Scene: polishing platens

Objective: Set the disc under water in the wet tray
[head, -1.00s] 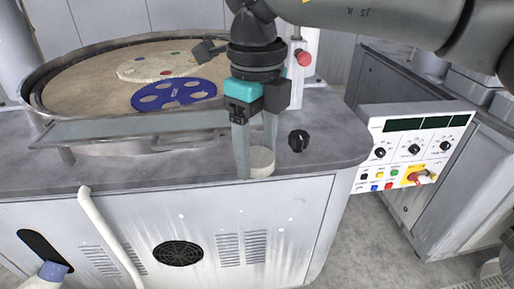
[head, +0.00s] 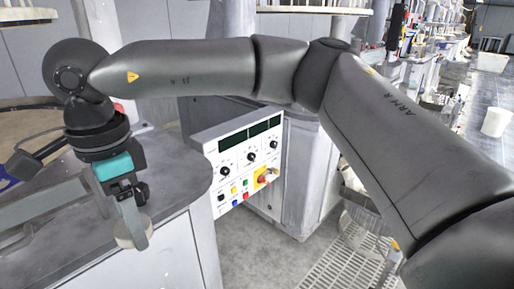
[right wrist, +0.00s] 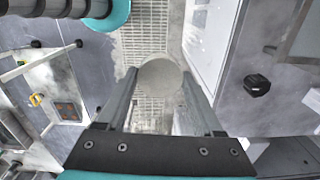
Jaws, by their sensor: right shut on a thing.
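The disc (head: 131,235) is a small, pale, round piece. My right gripper (head: 137,226) is shut on it and holds it up in the air near the front edge of the polishing machine (head: 185,180). In the right wrist view the disc (right wrist: 161,76) sits between the two fingertips of the right gripper (right wrist: 160,85), with floor and grating behind it. I cannot make out the wet tray in these views. My left gripper is not in view.
A control panel (head: 245,165) with knobs and coloured buttons stands right of the machine top. A floor grating (head: 345,262) lies at the lower right. A white bucket (head: 495,121) stands far right. Floor in front of the panel is clear.

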